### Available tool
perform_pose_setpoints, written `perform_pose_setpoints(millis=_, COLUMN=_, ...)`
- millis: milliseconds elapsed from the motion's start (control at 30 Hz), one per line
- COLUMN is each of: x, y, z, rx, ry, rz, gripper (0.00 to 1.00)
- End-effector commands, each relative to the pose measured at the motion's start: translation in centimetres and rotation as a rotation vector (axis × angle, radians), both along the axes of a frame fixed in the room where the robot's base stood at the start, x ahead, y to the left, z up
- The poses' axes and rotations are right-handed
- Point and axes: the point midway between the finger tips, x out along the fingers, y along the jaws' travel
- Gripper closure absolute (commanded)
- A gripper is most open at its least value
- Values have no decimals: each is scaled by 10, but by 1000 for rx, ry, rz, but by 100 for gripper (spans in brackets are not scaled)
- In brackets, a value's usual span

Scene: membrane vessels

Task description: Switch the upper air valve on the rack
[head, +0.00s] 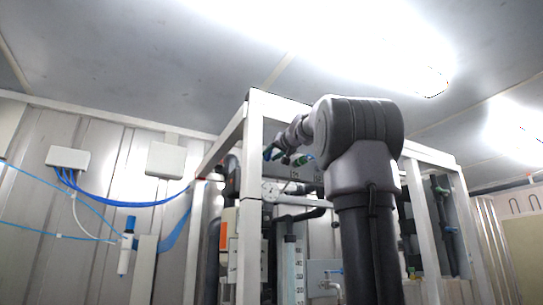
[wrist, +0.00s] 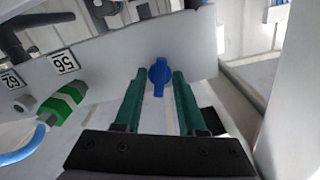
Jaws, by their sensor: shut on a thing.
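In the wrist view, a blue valve handle (wrist: 160,74) sits at the edge of a pale panel (wrist: 105,58) on the rack. My gripper (wrist: 157,76) has its two green fingers on either side of this handle and is shut on it. The handle lies roughly in line with the fingers. A green fitting (wrist: 62,103) with a blue hose is on the same panel to the left. In the head view, my arm reaches into the upper part of the white rack frame (head: 252,130); the fingertips and their hold are too small to make out there.
White posts of the rack stand close around my arm, and one (wrist: 291,100) rises at the right in the wrist view. A blue and white filter (head: 126,250) and a junction box (head: 68,157) with blue hoses are on the wall at left.

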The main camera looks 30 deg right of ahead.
Motion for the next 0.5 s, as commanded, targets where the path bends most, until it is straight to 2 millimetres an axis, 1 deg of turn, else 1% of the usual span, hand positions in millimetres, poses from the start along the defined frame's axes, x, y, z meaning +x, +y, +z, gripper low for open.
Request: perform_pose_setpoints(millis=500, x=0, y=1, z=0, rx=477, ry=18, rz=0, gripper=100)
